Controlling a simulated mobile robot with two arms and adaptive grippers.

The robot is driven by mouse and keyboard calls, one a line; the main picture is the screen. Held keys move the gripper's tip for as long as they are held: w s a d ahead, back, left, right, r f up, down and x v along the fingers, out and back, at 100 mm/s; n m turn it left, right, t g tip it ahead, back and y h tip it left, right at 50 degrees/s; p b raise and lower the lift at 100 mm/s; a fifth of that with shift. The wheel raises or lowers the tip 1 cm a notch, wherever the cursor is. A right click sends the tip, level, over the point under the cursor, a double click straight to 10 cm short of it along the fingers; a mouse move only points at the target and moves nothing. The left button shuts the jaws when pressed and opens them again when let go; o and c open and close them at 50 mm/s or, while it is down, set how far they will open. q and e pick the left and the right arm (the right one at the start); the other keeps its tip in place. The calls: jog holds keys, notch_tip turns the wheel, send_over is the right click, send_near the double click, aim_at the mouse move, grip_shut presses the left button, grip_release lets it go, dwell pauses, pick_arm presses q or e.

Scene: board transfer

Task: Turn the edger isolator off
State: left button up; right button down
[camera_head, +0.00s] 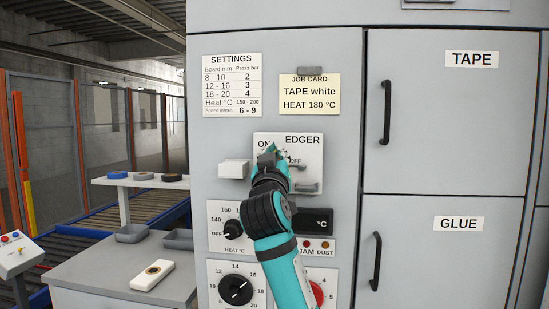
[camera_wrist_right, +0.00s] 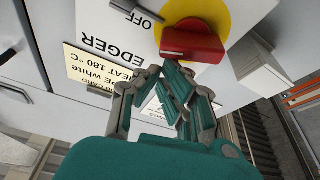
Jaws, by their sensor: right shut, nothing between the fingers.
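The edger isolator is a white plate (camera_head: 313,150) marked EDGER, with ON and OFF labels, on the grey cabinet front. In the right wrist view its red knob (camera_wrist_right: 192,43) sits on a yellow disc (camera_wrist_right: 218,12), with the OFF label (camera_wrist_right: 136,12) to the left. The red handle lies crosswise in that view; I cannot tell for sure which label it points at. My right gripper (camera_head: 270,152) is in front of the plate and hides the knob in the head view. In the wrist view its fingers (camera_wrist_right: 178,82) are shut and empty, close to the knob; contact is unclear.
Below are a heat dial (camera_head: 233,230), a display (camera_head: 318,222) and a red knob (camera_head: 317,292). TAPE (camera_head: 387,112) and GLUE (camera_head: 377,262) door handles protrude at right. A side table (camera_head: 100,276) stands left.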

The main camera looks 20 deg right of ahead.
pick_arm(q)
jog(key=shift+f+b, duration=0.4)
jog(key=shift+f, duration=0.05)
pick_arm(e)
jog(key=shift+s+d+f+m+h, duration=0.15)
jog(key=shift+m+h, duration=0.25)
jog(key=shift+m, duration=0.5)
pick_arm(q)
jog(key=shift+f+b, duration=0.35)
pick_arm(e)
jog(key=shift+d, duration=0.15)
pick_arm(q)
jog(key=shift+r, duration=0.15)
